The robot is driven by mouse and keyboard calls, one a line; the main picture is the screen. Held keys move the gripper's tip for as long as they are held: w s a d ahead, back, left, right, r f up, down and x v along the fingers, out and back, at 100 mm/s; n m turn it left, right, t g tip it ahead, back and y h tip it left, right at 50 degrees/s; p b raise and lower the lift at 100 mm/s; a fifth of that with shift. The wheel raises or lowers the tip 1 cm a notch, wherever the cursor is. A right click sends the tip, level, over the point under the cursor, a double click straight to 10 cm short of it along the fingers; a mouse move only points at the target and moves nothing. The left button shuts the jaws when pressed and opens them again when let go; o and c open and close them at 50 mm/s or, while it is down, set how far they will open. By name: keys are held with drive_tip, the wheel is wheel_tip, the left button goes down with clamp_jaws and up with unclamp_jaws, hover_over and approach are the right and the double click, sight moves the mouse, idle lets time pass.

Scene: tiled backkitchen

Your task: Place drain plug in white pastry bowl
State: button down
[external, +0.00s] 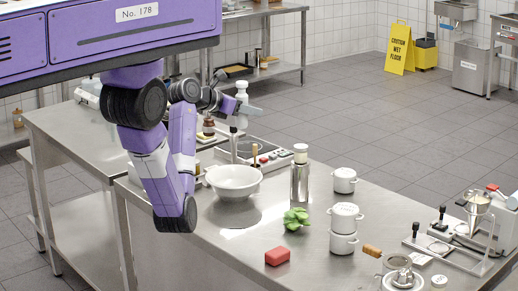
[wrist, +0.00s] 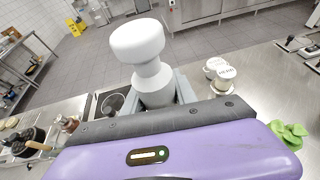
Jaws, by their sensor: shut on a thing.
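My gripper (external: 241,109) is shut on a white piece with a rounded head and a narrow neck, which I take as the drain plug (external: 241,90). In the wrist view the drain plug (wrist: 139,45) stands upright between the jaws (wrist: 157,97), its head above them and its lower end hidden. The white pastry bowl (external: 234,188) stands on the steel table, empty as far as I can see. The gripper and plug appear above the bowl in the external view; whether they are directly over it I cannot tell. The bowl does not show in the wrist view.
A coffee machine (external: 480,222) stands far right.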

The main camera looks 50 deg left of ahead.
drive_tip(key=r+n+y, duration=0.1)
hover_over(227, 171)
drive_tip(key=d, duration=0.2)
drive_tip(key=s+d+r, duration=0.1)
drive_tip(key=s, duration=0.2)
drive_tip(key=f, duration=0.6)
drive_tip(key=f+b, duration=0.1)
drive_tip(key=f, duration=0.6)
drive_tip(key=f+b, duration=0.1)
drive_tip(key=f, duration=0.5)
drive_tip(key=shift+d+f, duration=0.25)
drive_tip(key=shift+f, duration=0.15)
drive_tip(key=shift+f, duration=0.3)
drive_tip(key=c, duration=1.3)
unclamp_jaws()
drive_tip(key=shift+o, duration=0.2)
